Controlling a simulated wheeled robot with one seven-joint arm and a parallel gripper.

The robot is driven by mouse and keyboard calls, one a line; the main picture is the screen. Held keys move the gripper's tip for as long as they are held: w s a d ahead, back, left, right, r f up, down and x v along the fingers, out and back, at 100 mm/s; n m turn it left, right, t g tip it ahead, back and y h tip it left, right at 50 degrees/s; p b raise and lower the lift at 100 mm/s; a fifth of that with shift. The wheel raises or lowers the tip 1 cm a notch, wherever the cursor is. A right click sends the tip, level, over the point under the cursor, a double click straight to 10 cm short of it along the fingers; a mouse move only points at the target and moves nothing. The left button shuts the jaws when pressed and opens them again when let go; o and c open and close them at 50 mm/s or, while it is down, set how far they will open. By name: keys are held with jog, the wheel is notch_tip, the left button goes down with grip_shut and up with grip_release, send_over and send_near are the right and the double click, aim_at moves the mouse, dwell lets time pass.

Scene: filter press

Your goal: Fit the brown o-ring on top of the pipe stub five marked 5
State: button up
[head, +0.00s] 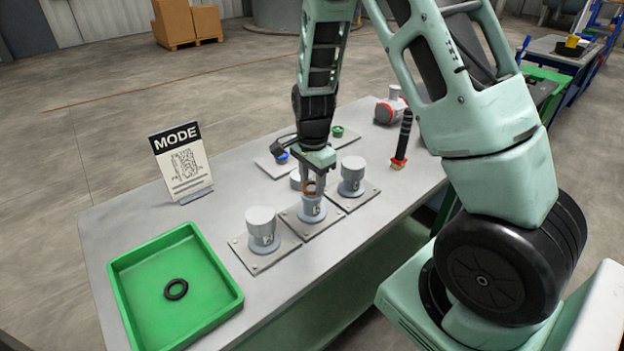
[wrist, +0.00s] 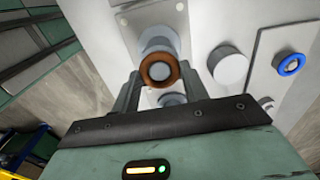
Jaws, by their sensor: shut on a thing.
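The brown o-ring (head: 309,188) is pinched between the fingertips of my gripper (head: 314,186), just above the middle pipe stub (head: 312,208) of the front row. The o-ring also shows in the wrist view (wrist: 146,72), between the two fingers and overlapping a grey stub (wrist: 157,40). I cannot tell whether the ring touches the stub. In the head view the ring looks tilted. The number marks on the stubs are too small to read. Two other front stubs stand to the left (head: 262,226) and to the right (head: 352,176) on their own plates.
A green tray (head: 122,300) with a black o-ring (head: 176,289) stands at the table's front left. A MODE sign (head: 182,165) stands behind it. Blue (head: 282,155) and green (head: 338,130) rings are on stubs at the back.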

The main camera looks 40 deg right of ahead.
jog(key=shift+f, duration=0.1)
jog(key=o, duration=1)
jog(key=shift+c, duration=0.2)
notch_tip(320, 180, up, 12)
jog(key=s+a+r+n+y, duration=0.1)
jog(key=s+a+n, duration=0.35)
jog(key=a, duration=0.25)
jog(key=s+a+r+n, duration=0.1)
jog(key=s+a+n, duration=0.2)
jog(key=a+n, duration=0.35)
jog(key=s+a+n, duration=0.5)
jog(key=s+n, duration=0.2)
jog(key=s, duration=0.1)
jog(key=s+a+n, duration=0.6)
jog(key=s+n, duration=0.1)
jog(key=s, duration=0.1)
jog(key=shift+s+b, duration=0.3)
jog(key=shift+s, duration=0.05)
